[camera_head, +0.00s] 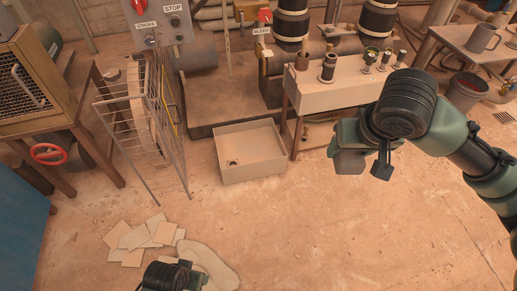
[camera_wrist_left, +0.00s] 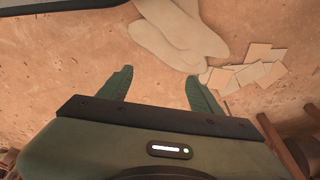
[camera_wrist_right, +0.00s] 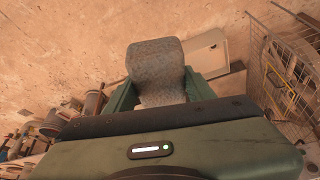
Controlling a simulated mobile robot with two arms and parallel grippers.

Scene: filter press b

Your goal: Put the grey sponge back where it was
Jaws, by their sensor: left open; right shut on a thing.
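The grey sponge (camera_wrist_right: 156,65) is between the fingers of my right gripper (camera_wrist_right: 158,95) in the right wrist view. The right gripper is shut on it, and the sponge sticks out past the fingertips. In the head view the sponge (camera_head: 349,163) shows partly below my right gripper (camera_head: 350,140), held in the air over the floor, in front of the bench and right of the open box. My left gripper (camera_wrist_left: 158,82) is open and empty in the left wrist view. In the head view only a part of it shows at the bottom edge.
A beige open box (camera_head: 255,174) stands on the floor with a small dark thing inside. A bench (camera_head: 325,99) bears several small items. A wire rack (camera_head: 167,125) stands left of the box. Flat tiles (camera_head: 135,238) lie at lower left. The front floor is mostly clear.

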